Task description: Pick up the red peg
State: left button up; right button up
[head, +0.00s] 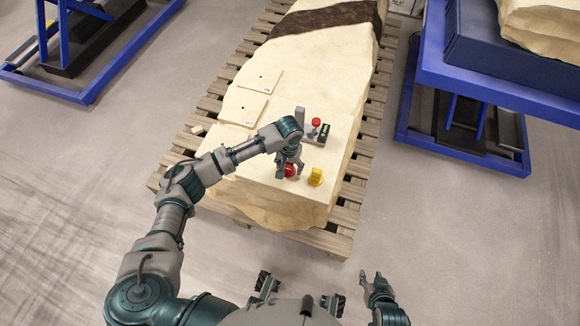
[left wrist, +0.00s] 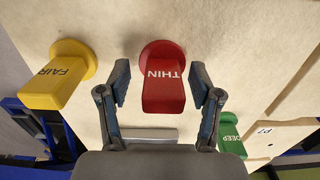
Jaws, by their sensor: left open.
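The red peg (left wrist: 163,85), marked THIN, stands on the pale block's top in the left wrist view. It also shows in the head view (head: 291,170), partly covered by my left gripper (head: 289,168). In the left wrist view the open fingers of my left gripper (left wrist: 159,82) lie on either side of the peg, with a visible gap at each side. My right gripper (head: 372,280) hangs low in front of the block, away from the peg, its fingers apart and empty.
A yellow peg (left wrist: 60,75) marked FAIR and a green peg (left wrist: 232,134) marked DEEP stand nearby. A grey device (head: 315,137) with a red knob sits behind. Flat plates (head: 243,106) lie at left. The pale block (head: 335,75) rests on a wooden pallet (head: 342,218).

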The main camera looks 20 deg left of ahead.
pick_arm(q)
jog(key=shift+a+f, duration=0.2)
jog(key=shift+a, duration=0.05)
jog(key=c, duration=1)
grip_shut()
jog(key=shift+d, duration=0.1)
jog(key=shift+r, duration=0.1)
